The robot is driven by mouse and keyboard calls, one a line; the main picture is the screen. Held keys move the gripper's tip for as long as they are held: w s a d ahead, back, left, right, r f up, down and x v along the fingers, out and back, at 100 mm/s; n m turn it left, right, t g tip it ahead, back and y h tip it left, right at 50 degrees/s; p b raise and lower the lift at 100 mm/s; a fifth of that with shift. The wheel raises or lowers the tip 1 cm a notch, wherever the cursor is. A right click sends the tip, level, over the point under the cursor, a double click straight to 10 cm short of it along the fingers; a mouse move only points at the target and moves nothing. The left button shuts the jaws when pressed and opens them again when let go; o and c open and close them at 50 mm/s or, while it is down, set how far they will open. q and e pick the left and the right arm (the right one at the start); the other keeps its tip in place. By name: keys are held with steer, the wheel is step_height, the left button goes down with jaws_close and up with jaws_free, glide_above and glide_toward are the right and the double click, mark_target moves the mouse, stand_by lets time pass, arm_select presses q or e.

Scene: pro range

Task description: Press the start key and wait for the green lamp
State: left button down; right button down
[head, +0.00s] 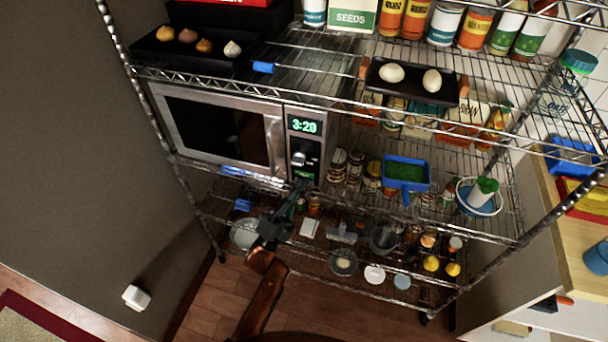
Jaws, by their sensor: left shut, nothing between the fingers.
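A silver microwave (222,132) stands on the middle shelf of the wire rack, its door closed. The start key cannot be made out, and the gripper covers part of the panel's bottom. No separate green lamp can be told apart clearly. My right gripper is not in view.
Small jars (354,167) and a blue tray with green contents (405,172) stand right of the microwave. A black tray with two eggs (410,82) is on the shelf above. Bowls and lemons (431,263) are on the low shelf. A wooden counter is at the right.

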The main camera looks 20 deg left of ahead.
arm_select(q)
steer(key=shift+w, duration=0.2)
stand_by(0.5)
steer(key=shift+w, duration=0.2)
